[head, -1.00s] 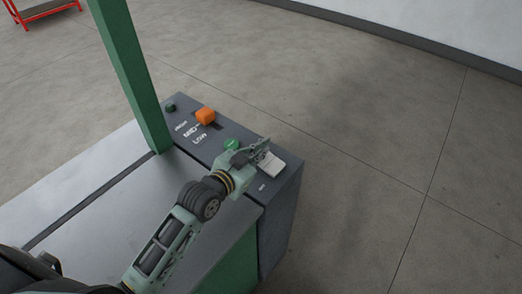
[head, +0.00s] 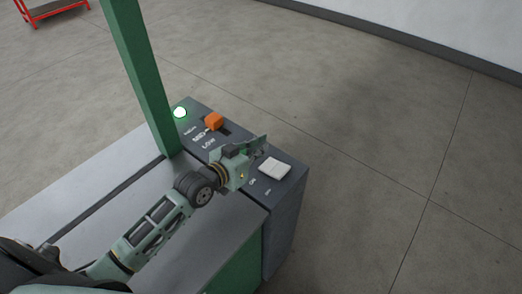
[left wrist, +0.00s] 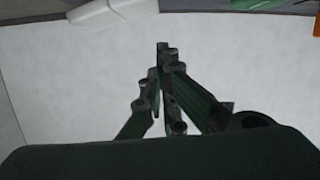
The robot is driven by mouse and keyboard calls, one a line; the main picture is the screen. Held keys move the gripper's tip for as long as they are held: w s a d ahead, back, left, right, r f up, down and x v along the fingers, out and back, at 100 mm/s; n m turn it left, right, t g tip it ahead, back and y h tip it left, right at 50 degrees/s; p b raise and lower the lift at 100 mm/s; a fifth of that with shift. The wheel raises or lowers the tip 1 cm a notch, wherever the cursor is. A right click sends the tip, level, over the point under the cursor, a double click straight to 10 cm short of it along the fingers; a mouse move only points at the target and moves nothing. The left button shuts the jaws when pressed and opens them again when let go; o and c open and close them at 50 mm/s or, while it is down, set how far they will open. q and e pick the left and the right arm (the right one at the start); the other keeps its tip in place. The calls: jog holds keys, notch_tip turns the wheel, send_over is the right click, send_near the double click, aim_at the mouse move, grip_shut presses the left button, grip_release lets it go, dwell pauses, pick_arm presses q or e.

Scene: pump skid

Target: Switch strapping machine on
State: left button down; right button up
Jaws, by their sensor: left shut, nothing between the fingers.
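The strapping machine's dark control panel (head: 292,190) runs along the end of its grey top. On it are a white rocker switch (head: 274,168), an orange slider knob (head: 213,121) beside the speed labels, and a round lamp (head: 180,112) that is lit bright. My left gripper (head: 258,146) is shut and empty, above the panel between the slider and the rocker, apart from the rocker. It hides the green button in the head view. The left wrist view shows its closed fingers (left wrist: 163,50), with the white rocker (left wrist: 108,12) and a green part (left wrist: 190,2) beyond. My right gripper is not in view.
A green post (head: 143,75) rises from the machine top (head: 100,190) left of the panel. A red-framed rack (head: 50,10) stands far back left. The floor right of the machine is clear, up to a pale wall.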

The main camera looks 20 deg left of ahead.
pick_arm(q)
jog(key=b+v, duration=0.2)
jog(key=v, duration=0.8)
jog(key=shift+a+r, duration=0.25)
jog(key=shift+r, duration=0.25)
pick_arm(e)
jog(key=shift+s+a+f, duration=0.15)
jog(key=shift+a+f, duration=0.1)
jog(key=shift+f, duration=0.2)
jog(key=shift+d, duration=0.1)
